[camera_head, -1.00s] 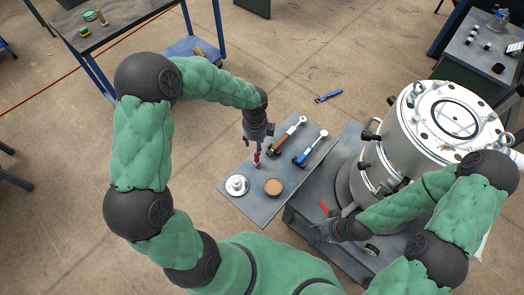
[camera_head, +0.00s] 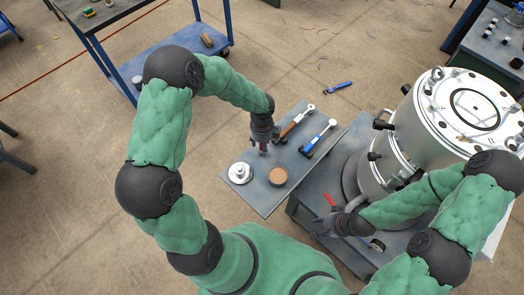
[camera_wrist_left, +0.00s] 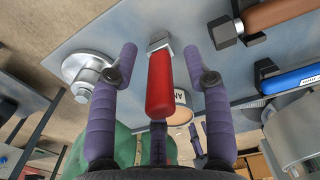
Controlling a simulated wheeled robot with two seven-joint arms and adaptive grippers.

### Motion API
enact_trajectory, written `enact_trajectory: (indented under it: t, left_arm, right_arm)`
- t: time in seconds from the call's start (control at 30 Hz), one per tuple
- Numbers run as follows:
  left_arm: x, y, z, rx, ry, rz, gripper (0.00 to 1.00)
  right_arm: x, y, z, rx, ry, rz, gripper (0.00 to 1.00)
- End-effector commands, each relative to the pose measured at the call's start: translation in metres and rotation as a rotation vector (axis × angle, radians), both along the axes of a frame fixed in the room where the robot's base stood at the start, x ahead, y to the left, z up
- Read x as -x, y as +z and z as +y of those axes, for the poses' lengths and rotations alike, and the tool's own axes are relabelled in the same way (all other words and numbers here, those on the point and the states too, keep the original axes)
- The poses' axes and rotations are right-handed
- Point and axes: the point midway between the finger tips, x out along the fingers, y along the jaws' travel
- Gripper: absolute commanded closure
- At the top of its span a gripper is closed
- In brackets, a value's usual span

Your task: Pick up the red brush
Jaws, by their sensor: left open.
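The red brush (camera_wrist_left: 160,85) has a red handle and a metal ferrule. In the left wrist view it lies between the two purple fingers of my left gripper (camera_wrist_left: 160,62), with a gap on either side. In the head view a bit of red brush (camera_head: 263,149) shows just below my left gripper (camera_head: 263,143), over the grey side table. The gripper is open and hides most of the brush there. My right gripper (camera_head: 326,225) is at the lower table beside the big drum; its fingers are too small to read.
On the grey side table (camera_head: 262,204) are a silver flanged part (camera_head: 240,173), a tan round part (camera_head: 277,177), a brown-handled tool (camera_head: 296,121) and a blue-handled tool (camera_head: 318,138). A large metal drum (camera_head: 425,125) stands to the right. A red-handled item (camera_head: 331,200) lies near my right gripper.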

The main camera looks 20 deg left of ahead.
Motion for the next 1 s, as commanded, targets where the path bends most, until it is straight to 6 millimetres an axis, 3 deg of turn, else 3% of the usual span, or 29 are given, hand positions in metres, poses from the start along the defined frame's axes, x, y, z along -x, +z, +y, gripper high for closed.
enact_trajectory:
  t: [0.27,0.43,0.47,1.0]
  left_arm:
    - [-0.0008,-0.005,0.0002,0.0,0.0,-0.002,0.51]
    - [-0.0008,-0.0049,0.0002,0.0,0.0,-0.002,0.96]
    - [-0.0007,-0.0049,0.0003,0.0,0.0,-0.002,1.0]
    - [-0.0009,0.0007,0.0003,0.0,0.0,-0.002,1.0]
  right_arm:
    - [-0.0001,-0.0021,0.0,0.0,0.0,0.0,0.6]
    - [-0.0001,-0.0021,0.0,0.0,0.0,0.0,0.6]
    - [-0.0001,-0.0021,0.0,0.0,0.0,0.0,0.6]
    - [-0.0001,0.0015,0.0,0.0,0.0,0.0,0.6]
